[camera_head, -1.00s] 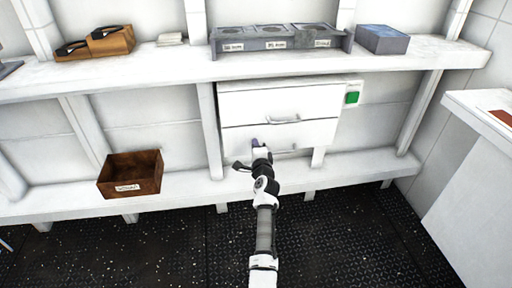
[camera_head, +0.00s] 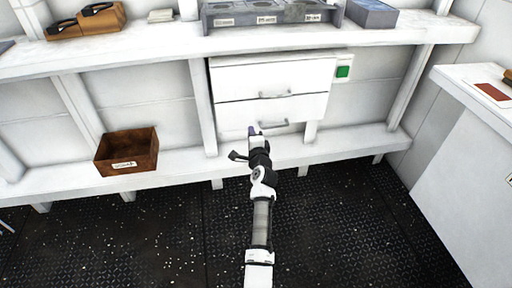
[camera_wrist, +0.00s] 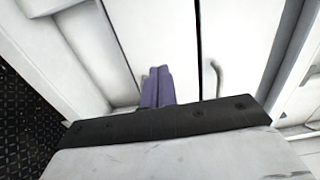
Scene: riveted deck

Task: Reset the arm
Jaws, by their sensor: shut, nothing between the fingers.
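My gripper (camera_head: 254,131) is at the end of my arm, in front of the lower drawer of a white two-drawer unit (camera_head: 270,78). In the wrist view my gripper's purple fingers (camera_wrist: 157,86) are together with nothing between them. The lower drawer's handle (camera_head: 270,126) is just right of the fingertips in the head view, and a handle (camera_wrist: 214,78) also shows right of them in the wrist view, apart from them. Both drawers look shut. I cannot tell from the pictures whether the fingertips touch the drawer front.
A brown box (camera_head: 127,151) with a label stands on the lower shelf (camera_head: 190,163) at left. The upper shelf (camera_head: 170,48) holds a grey labelled rack (camera_head: 268,18), a blue-grey box (camera_head: 371,14) and a wooden holder (camera_head: 88,22). A white counter (camera_head: 465,90) stands at right. The dark floor is clear.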

